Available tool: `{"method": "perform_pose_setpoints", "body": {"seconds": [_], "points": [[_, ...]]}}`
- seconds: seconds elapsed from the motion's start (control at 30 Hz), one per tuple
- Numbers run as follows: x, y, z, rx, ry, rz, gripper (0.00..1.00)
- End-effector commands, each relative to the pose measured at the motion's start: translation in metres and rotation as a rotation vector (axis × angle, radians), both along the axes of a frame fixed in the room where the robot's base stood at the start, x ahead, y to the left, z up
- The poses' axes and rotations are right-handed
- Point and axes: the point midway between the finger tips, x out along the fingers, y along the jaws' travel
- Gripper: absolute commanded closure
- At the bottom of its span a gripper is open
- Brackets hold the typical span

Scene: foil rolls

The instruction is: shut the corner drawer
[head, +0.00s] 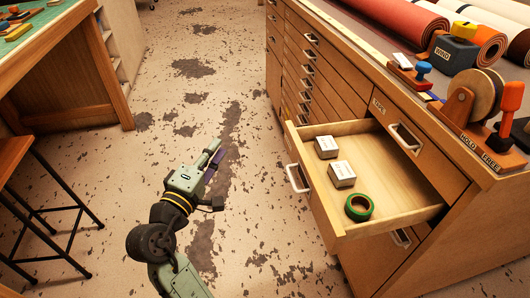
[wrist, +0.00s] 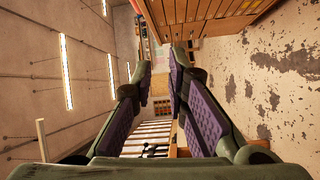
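The corner drawer (head: 390,205) of the wooden cabinet stands pulled out in the head view. Its front panel (head: 312,190) faces left and carries a pale metal handle (head: 297,178). Inside lie two small white boxes (head: 327,147) (head: 342,174) and a green tape ring (head: 359,207). My gripper (head: 214,155) is to the left of the drawer, over the floor, clear of the handle. In the wrist view its two purple-padded fingers (wrist: 160,72) are spread apart with nothing between them. The drawer is not clearly seen in the wrist view.
The cabinet (head: 330,70) has several closed drawers beyond the open one. Rolls (head: 385,25), stamps and a tape dispenser (head: 475,98) sit on its top. A workbench (head: 70,50) and stool (head: 35,200) stand at the left. The floor between is clear.

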Motion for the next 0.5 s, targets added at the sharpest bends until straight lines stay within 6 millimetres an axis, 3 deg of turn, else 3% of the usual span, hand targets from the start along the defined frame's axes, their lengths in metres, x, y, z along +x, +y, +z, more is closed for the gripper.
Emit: {"method": "perform_pose_setpoints", "body": {"seconds": [0.03, 0.13, 0.27, 0.5], "points": [[-0.004, -0.021, -0.012, -0.058, 0.041, -0.084, 0.91], [-0.012, -0.046, -0.025, -0.128, 0.089, -0.186, 0.98], [-0.01, -0.058, -0.028, -0.152, 0.104, -0.226, 1.0], [0.026, -0.076, -0.026, -0.149, 0.103, -0.226, 1.0]]}}
